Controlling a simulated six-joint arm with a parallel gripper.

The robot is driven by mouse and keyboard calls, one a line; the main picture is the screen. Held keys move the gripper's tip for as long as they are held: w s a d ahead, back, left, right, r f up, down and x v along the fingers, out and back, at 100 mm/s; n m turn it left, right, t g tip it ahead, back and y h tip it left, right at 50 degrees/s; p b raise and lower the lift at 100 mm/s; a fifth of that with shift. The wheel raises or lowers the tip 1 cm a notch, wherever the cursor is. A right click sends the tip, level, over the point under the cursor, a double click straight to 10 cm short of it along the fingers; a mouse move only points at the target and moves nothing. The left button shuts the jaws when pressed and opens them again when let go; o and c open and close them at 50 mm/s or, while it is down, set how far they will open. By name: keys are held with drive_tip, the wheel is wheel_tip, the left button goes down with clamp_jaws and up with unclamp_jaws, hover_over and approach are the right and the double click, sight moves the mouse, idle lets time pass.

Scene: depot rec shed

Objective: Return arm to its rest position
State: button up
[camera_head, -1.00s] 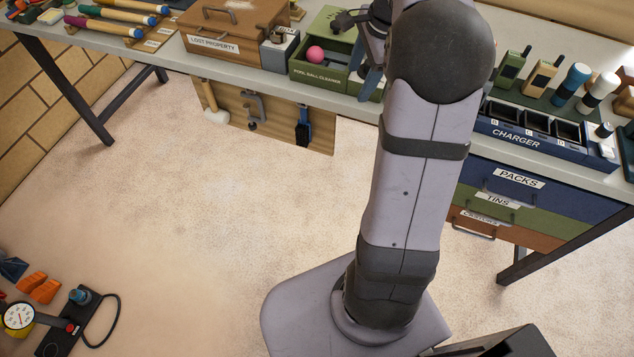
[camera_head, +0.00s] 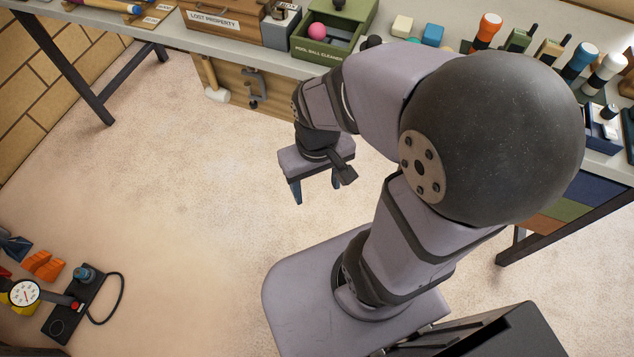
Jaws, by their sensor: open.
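My arm is folded back over its own base, with its large dark joint toward the camera. My gripper (camera_head: 316,188) hangs low in front of the bench, over the pale floor. It points downward, with its fingers apart and nothing seen between them. It is clear of the bench front and of everything on the bench.
The bench (camera_head: 270,60) runs across the top. It bears a lost property box (camera_head: 225,25), a green pool ball cleaner (camera_head: 330,45) with a pink ball (camera_head: 317,31), and several torches and radios at right. A black pump base (camera_head: 72,305) lies at lower left. The floor (camera_head: 190,180) between is open.

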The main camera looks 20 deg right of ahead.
wheel_tip(320, 180, up, 5)
drive_tip(key=p, duration=0.5)
drive_tip(key=shift+r, duration=0.1)
